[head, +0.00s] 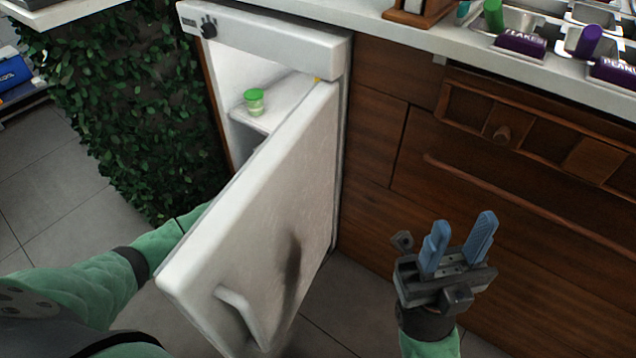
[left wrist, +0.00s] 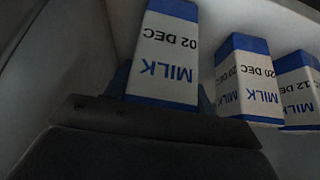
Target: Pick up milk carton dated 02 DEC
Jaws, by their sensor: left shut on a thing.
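In the left wrist view, a white and blue milk carton (left wrist: 167,58) marked 02 DEC stands upside down in the picture, directly at my left gripper (left wrist: 160,95). The gripper is shut on this carton, its fingers mostly hidden behind it. Two more milk cartons stand to its right, one marked 20 DEC (left wrist: 246,80) and one marked 12 DEC (left wrist: 299,90). In the head view the left arm reaches behind the open fridge door (head: 255,210), which hides the left gripper and the cartons. My right gripper (head: 458,248) is open and empty, in front of the wooden drawers.
A green-lidded jar (head: 254,102) stands on the fridge's upper shelf (head: 290,98). Leafy greenery (head: 120,100) borders the fridge on the left. The counter (head: 400,30) holds topping containers at the upper right. Tiled floor (head: 50,180) is clear at the left.

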